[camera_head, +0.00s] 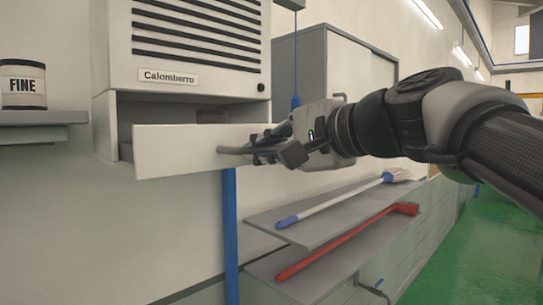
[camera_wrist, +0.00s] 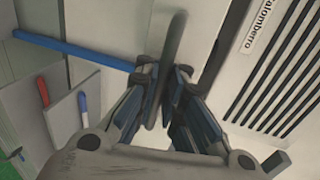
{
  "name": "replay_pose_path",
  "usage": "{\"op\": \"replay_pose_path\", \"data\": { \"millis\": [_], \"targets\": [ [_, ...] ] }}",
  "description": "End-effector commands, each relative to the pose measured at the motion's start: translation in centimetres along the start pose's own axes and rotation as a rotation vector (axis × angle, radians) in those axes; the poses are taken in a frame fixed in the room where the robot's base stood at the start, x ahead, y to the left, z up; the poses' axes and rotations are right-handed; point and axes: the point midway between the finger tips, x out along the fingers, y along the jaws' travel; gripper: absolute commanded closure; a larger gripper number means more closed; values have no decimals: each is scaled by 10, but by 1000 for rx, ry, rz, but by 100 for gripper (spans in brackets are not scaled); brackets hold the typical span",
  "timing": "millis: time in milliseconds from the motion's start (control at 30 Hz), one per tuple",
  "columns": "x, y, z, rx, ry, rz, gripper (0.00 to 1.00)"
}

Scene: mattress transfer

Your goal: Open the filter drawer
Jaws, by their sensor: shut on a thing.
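The filter drawer (camera_head: 175,146) is a white-fronted drawer below the vented cabinet (camera_head: 190,45) labelled "Calomberro". It is pulled out, with a dark open gap behind its front panel. My gripper (camera_head: 256,150) comes from the right and is shut on the drawer's grey bar handle (camera_head: 232,150). In the wrist view, the fingers of my gripper (camera_wrist: 160,85) close on both sides of the dark handle (camera_wrist: 174,50). The inside of the drawer is mostly hidden by its front.
A can marked "FINE" (camera_head: 24,85) stands on a wall shelf (camera_head: 40,118) at left. Below my gripper, shelves hold a blue-and-white tool (camera_head: 335,200) and a red tool (camera_head: 345,240). A blue post (camera_head: 230,240) stands under the drawer. Green floor (camera_head: 460,255) is clear at right.

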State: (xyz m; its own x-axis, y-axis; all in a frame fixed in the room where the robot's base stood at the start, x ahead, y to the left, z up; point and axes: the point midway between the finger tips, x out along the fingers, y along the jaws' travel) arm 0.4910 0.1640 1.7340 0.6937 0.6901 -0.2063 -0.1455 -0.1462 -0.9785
Motion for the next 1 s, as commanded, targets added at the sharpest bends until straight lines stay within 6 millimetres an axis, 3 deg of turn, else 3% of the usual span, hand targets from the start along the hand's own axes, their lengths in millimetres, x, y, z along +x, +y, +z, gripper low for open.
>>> {"op": "replay_pose_path", "data": {
  "millis": [233,667,700,1000],
  "targets": [
    [-24,5,0,-1,3,-1,100],
    [-28,4,0,-2,2,-3,100],
    [-28,4,0,-2,2,-3,91],
    [-28,5,0,-1,1,-1,72]
  ]
}}
